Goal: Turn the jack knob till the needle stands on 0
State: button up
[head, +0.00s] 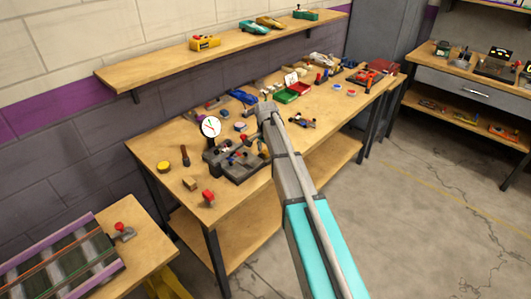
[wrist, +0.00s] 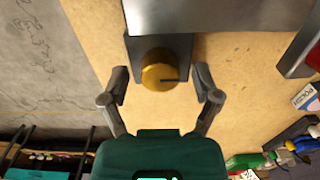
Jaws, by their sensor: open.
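The jack knob (wrist: 159,72) is a round brass knob with a dark line on its face, pointing right in the wrist view. It sits on a dark grey block (wrist: 172,46). My gripper (wrist: 161,74) is open, with one finger on each side of the knob and a visible gap on both sides. In the head view, the white dial gauge (head: 210,127) stands at the back of a dark fixture (head: 232,166) on the bench. The dial is too small to read the needle's number. My arm hides the knob in the head view.
The wooden bench (head: 150,150) holds a red block (head: 208,196), a wooden block (head: 190,184) and a yellow round piece (head: 163,167) left of the fixture. Green and red trays (head: 286,96) and small parts lie beyond. A metal body (wrist: 220,14) borders the knob's block.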

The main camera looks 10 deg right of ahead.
grip_shut()
jog(key=shift+n, duration=0.3)
jog(key=n, duration=0.3)
jog(key=shift+n, duration=0.4)
jog(key=n, duration=0.3)
jog(key=shift+n, duration=0.3)
jog(key=n, duration=0.3)
jog(key=shift+n, duration=0.3)
jog(key=n, duration=0.4)
